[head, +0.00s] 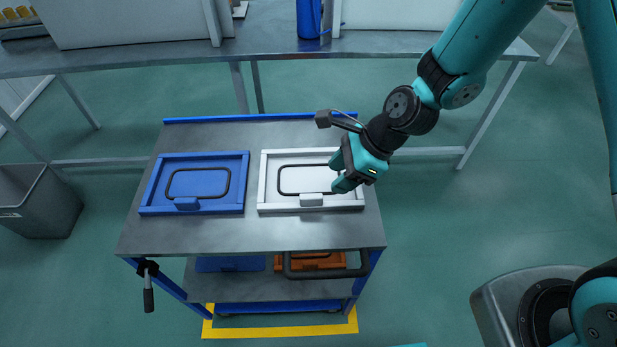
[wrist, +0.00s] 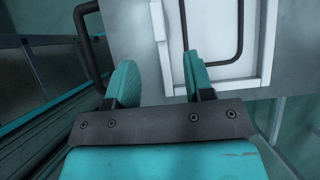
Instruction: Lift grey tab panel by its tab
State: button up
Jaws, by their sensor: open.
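The light grey tab panel (head: 262,183) lies flat on the cart top, at the right. Its small raised tab (head: 311,200) stands at the middle of its near edge, and a thin black loop is on its face. My gripper (head: 338,173) is open and empty over the panel's right part, to the right of the tab. In the wrist view the fingers (wrist: 161,68) stand apart on either side of the panel's near edge strip. The tab (wrist: 157,20) shows beyond the fingertips, not between them. The height of the fingers above the panel is hard to tell.
A blue panel (head: 150,187) with its own tab lies to the left on the cart (head: 250,232). The lower shelf holds blue and orange items (head: 318,260). A black cart handle (head: 352,272) juts out at the near right. A long workbench (head: 150,58) stands behind.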

aim_at(315, 196)
jog(key=x, duration=0.5)
jog(key=shift+p+x, duration=0.9)
jog(key=shift+x, duration=1.7)
jog(key=shift+s+a+r, duration=0.1)
jog(key=shift+r, duration=0.05)
grip_shut()
